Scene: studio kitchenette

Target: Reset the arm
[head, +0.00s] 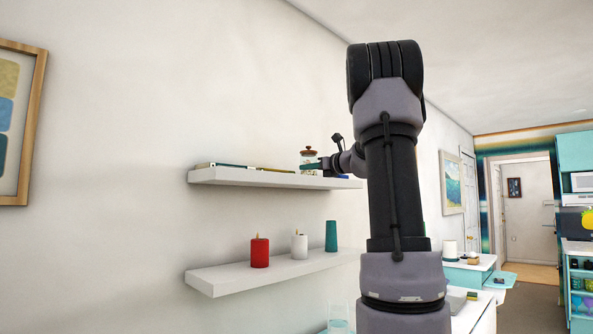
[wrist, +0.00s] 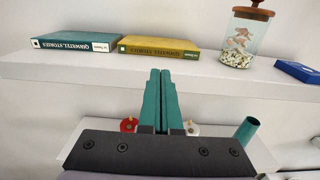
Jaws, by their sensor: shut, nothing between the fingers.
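My gripper (wrist: 161,75) has teal fingers pressed together with nothing between them. In the wrist view the fingers point toward the upper white shelf (wrist: 40,67) and overlap its front edge. I cannot tell whether they touch it. In the head view my arm rises on the right and reaches back, with the gripper (head: 312,167) small beside the upper shelf near a glass jar (head: 309,155).
The upper shelf holds a teal book (wrist: 75,42), a yellow book (wrist: 158,47), the lidded jar (wrist: 242,37) and a blue box (wrist: 298,71). The lower shelf (head: 222,280) holds a red candle (head: 260,253), a white candle (head: 299,245) and a teal cup (head: 331,236).

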